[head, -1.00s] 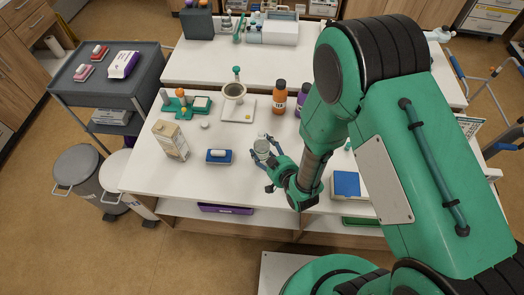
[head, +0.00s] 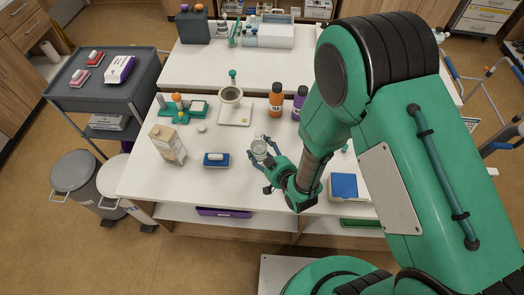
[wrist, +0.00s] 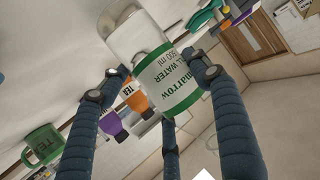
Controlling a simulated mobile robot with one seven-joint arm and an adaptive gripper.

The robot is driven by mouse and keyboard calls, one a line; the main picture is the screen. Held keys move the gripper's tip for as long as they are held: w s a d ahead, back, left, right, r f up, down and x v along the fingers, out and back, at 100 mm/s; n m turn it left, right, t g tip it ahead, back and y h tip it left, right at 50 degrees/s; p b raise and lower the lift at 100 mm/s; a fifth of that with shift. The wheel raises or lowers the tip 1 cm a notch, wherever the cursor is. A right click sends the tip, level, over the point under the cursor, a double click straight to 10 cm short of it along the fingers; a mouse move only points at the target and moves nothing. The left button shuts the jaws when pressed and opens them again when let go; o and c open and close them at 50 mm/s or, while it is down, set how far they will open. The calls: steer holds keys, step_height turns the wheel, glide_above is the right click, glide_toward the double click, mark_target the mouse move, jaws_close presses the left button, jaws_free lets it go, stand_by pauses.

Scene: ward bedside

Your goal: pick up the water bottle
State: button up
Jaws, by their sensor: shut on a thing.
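The water bottle (head: 259,150) is clear, with a white and green label that reads in part "WATER 500 ml". In the wrist view the bottle (wrist: 160,70) fills the top centre and looks tilted. My gripper (head: 263,157) is shut on it, with dark blue fingers on both sides of the label. A further finger shows below it in the wrist view. In the head view the bottle is over the front middle of the white table (head: 225,190). I cannot tell whether its base touches the table.
A blue block with a white top (head: 216,159) and a carton (head: 168,145) stand left of the gripper. An orange bottle (head: 275,102) and a purple bottle (head: 299,103) stand behind. A blue-topped box (head: 344,186) lies right. A green mug (wrist: 42,145) shows in the wrist view.

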steer(key=shift+r, duration=0.95)
steer(key=s+d, duration=0.3)
steer(key=s, duration=0.4)
steer(key=s+d+r, duration=0.1)
steer(key=s+d, duration=0.2)
steer(key=s, duration=0.4)
steer(key=shift+s+d+r+p, duration=0.15)
steer(key=shift+d+p, duration=0.15)
steer(key=shift+d, duration=0.1)
stand_by(0.4)
